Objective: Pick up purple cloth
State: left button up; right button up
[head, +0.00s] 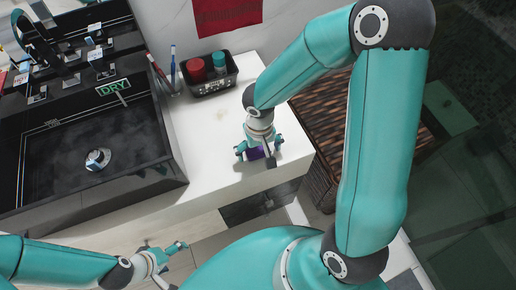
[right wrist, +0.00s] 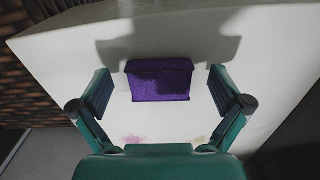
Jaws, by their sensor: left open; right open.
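The purple cloth (right wrist: 159,80) lies on the white counter near its edge, a small block-like folded shape in the right wrist view. In the head view only a bit of the purple cloth (head: 254,154) shows, mostly hidden by my right gripper. My right gripper (head: 259,154) is over it. In the right wrist view the right gripper's (right wrist: 160,92) two fingers are open, one on each side of the cloth, with a gap on both sides. My left gripper (head: 176,262) is open and empty, low at the front, away from the counter top.
The white counter (head: 205,140) is clear around the cloth. A black basket (head: 212,87) with red and teal items stands behind, beside a cup with toothbrushes (head: 173,72). A black sink (head: 90,150) marked DRY is at the left. A red cloth (head: 227,14) hangs at the back.

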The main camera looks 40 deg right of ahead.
aim_at(259, 153)
jog(key=c, duration=1)
jog(key=shift+r, duration=0.1)
jog(key=shift+c, duration=0.2)
notch_tip(259, 153, up, 20)
jog(key=p, duration=0.1)
jog(key=shift+p, duration=0.35)
